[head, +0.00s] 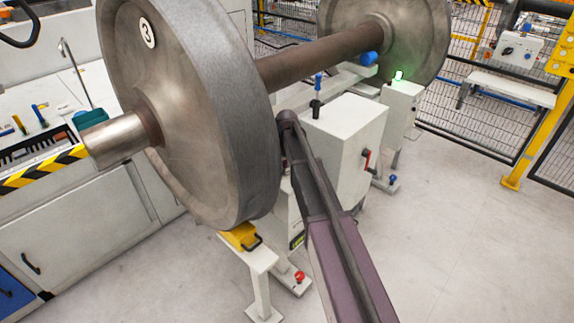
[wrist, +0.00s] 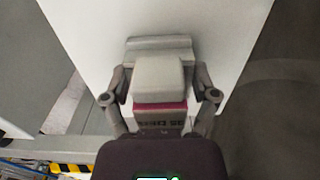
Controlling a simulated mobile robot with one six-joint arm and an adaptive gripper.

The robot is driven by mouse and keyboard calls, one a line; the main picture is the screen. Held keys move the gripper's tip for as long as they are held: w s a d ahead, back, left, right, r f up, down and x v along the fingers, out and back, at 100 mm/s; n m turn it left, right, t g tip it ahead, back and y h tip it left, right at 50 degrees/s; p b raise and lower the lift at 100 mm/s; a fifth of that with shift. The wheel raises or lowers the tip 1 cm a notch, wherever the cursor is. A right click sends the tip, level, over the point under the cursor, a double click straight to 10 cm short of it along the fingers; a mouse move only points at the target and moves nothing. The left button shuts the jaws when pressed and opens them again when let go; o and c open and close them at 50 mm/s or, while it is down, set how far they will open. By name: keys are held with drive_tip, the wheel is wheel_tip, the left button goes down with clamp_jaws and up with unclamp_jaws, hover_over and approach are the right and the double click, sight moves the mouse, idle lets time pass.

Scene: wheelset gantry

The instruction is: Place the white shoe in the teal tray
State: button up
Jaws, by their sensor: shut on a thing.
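In the wrist view, my gripper (wrist: 160,88) is shut on a pale, off-white block, which I take to be the white shoe (wrist: 158,76). One finger is on each side of it, and a dark red band shows along its near edge. A grey stepped part shows just beyond the block; I cannot tell whether it belongs to it. In the head view, my gripper and the shoe are hidden. A teal thing (head: 90,118), possibly the teal tray, is on the bench at the left, partly behind the axle end.
A large steel wheelset (head: 190,100) stands between my arm and the bench (head: 60,85). A white cabinet (head: 345,125) stands beside my arm. A yellow-black striped edge (head: 40,172) runs along the bench front. The floor at the right is clear.

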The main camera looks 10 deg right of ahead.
drive_tip(key=shift+r, duration=0.15)
drive_tip(key=shift+s+r+p, duration=0.1)
drive_tip(key=shift+r+p, duration=1.65)
drive_tip(key=shift+p, duration=0.05)
drive_tip(key=s+r+p, duration=0.1)
drive_tip(key=s, duration=1.5)
drive_tip(key=shift+a, duration=0.15)
drive_tip(key=shift+r, duration=0.1)
drive_tip(key=shift+w+r, duration=0.1)
drive_tip(key=shift+r, duration=0.05)
